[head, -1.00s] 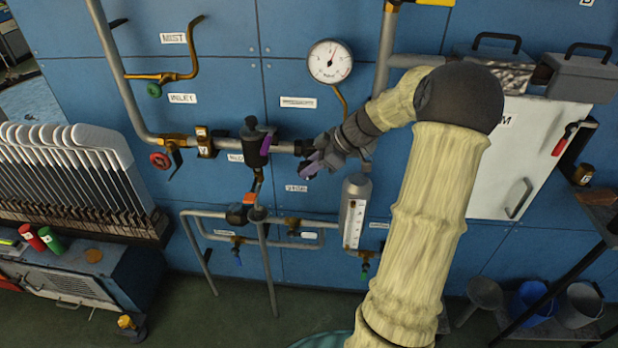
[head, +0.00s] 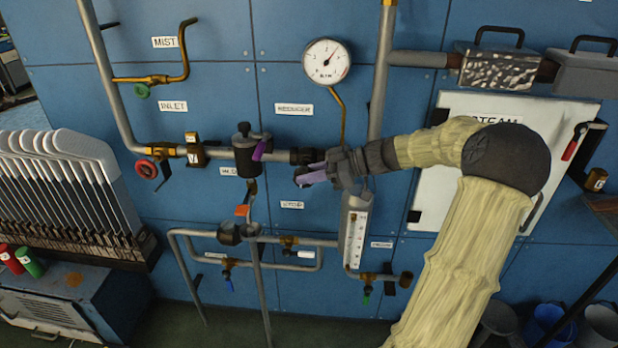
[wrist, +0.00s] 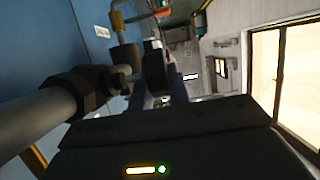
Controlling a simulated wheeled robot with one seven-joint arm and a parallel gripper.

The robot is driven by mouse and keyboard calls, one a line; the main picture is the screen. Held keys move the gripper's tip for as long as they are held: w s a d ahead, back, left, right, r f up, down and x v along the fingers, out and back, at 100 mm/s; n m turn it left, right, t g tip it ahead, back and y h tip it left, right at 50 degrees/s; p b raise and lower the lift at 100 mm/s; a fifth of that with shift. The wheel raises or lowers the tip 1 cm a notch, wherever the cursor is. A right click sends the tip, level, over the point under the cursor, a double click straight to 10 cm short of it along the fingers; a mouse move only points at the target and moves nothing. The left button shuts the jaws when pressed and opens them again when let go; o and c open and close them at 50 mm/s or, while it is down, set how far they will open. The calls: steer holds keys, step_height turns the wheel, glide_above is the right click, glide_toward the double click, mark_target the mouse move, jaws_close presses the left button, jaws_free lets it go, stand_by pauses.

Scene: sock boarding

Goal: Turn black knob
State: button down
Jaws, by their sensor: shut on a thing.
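The black knob (wrist: 154,68) shows in the wrist view as a dark round piece at the fingers, just beyond a black hex nut. In the head view my gripper (head: 309,175), with purple fingers, is at the pipework just right of the black reducer body (head: 247,157). It is shut on the knob, which its fingers mostly hide there. A purple piece (head: 260,149) shows at the reducer's right side. The round gauge (head: 326,62) stands above my gripper, its needle pointing up and right.
Pipes run along the blue wall around my gripper. A sight tube (head: 354,232) stands close below it. A red wheel (head: 146,169) and a green knob (head: 142,91) are at left. A white steam panel (head: 432,190) is behind my arm.

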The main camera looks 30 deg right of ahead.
steer(key=c, duration=1.3)
jaws_free()
steer(key=p+v, duration=0.1)
steer(key=v, duration=1.6)
steer(key=shift+s+d, duration=0.15)
steer(key=shift+d, duration=0.05)
